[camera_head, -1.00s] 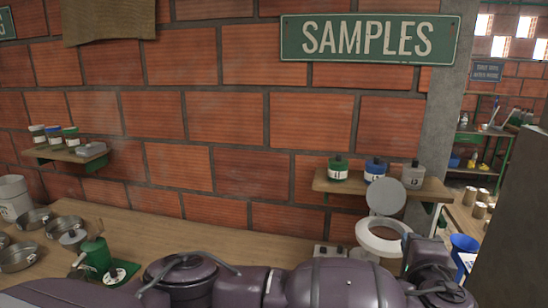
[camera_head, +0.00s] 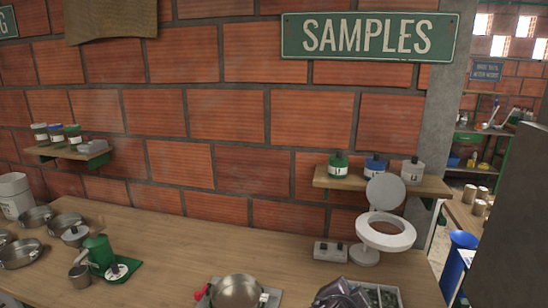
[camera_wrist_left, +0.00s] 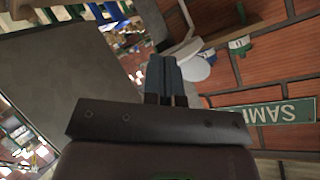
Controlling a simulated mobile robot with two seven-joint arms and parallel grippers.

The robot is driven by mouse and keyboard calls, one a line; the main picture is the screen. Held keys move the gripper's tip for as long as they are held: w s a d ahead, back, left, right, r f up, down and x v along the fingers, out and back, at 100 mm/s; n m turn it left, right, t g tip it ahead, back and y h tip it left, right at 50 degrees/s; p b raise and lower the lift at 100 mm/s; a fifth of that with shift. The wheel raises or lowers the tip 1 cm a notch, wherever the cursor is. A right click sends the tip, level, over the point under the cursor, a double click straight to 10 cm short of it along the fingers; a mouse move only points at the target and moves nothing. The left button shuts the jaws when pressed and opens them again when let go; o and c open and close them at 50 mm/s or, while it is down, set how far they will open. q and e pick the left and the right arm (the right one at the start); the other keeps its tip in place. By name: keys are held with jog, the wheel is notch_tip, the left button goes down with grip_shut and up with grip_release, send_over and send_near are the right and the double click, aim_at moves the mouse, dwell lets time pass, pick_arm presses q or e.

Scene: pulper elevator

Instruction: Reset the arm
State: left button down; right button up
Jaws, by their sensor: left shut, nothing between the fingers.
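In the left wrist view my left gripper (camera_wrist_left: 166,66) is shut, with its dark fingers together and nothing between them. That view is turned, with the green SAMPLES sign (camera_wrist_left: 268,115) upside down at the right. My right gripper is in neither view.
A shelf (camera_head: 375,182) carries sample jars. A dark panel (camera_head: 510,220) stands at the right.

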pick_arm(q)
jog(key=s+a+f+n+y, duration=0.1)
jog(key=s+a+f+n, duration=0.25)
jog(key=a+f, duration=0.6)
jog(key=s+a+f+n, duration=0.2)
jog(key=a+f+n, duration=0.35)
jog(key=a, duration=0.75)
jog(key=s+a+f+n+y, duration=0.2)
jog(key=s+a+f, duration=0.2)
jog(key=s+a, duration=0.4)
jog(key=s+a+f+n+y+b, duration=0.1)
jog(key=s+a+f+n+y, duration=0.1)
jog(key=s+a, duration=0.5)
jog(key=a+f+y, duration=0.1)
jog(key=a+f, duration=0.1)
jog(key=a, duration=0.4)
jog(key=shift+s+t, duration=0.3)
jog(key=shift+s, duration=0.05)
jog(key=shift+d, duration=0.15)
